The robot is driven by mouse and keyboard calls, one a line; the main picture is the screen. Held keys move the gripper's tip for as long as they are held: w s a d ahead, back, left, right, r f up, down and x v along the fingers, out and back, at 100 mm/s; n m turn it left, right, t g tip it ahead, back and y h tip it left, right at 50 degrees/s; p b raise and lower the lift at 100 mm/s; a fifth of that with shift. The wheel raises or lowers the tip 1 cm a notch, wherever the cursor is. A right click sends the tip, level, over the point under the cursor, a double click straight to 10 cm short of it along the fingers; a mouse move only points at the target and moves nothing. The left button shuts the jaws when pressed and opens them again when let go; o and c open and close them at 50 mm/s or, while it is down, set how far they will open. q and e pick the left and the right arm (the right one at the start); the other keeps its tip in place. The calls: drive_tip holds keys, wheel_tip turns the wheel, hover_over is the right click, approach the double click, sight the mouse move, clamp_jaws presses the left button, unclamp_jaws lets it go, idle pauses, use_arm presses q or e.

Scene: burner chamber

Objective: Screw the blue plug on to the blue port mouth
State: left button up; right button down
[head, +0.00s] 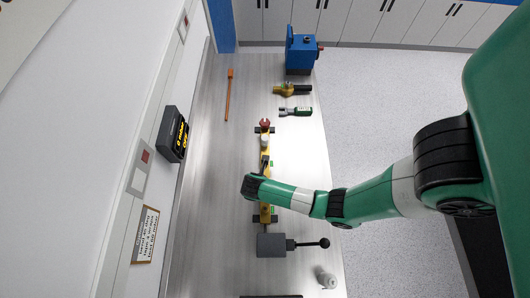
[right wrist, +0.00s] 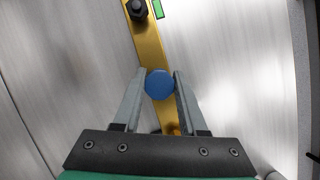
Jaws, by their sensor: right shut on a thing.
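A blue round plug (right wrist: 159,84) shows from its flat end in the right wrist view. My right gripper (right wrist: 159,76) is shut on it, one finger on each side. The plug is over a yellow bar (right wrist: 149,45), and I cannot tell whether it touches the bar or a port. No separate blue port mouth can be made out; it may be hidden under the plug. In the head view my right arm reaches in from the right across the yellow bar (head: 265,152), and its wrist hides the gripper and plug. My left gripper is not in view.
A grey block with a black-knobbed lever (head: 271,245) stands near the bar's lower end. A blue box (head: 299,52), a brass valve (head: 287,89), a green cylinder (head: 296,111) and an orange rod (head: 229,96) lie further up the bench. A small white bottle (head: 327,280) stands at lower right.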

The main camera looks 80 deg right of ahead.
drive_tip(key=shift+c, duration=2.1)
unclamp_jaws()
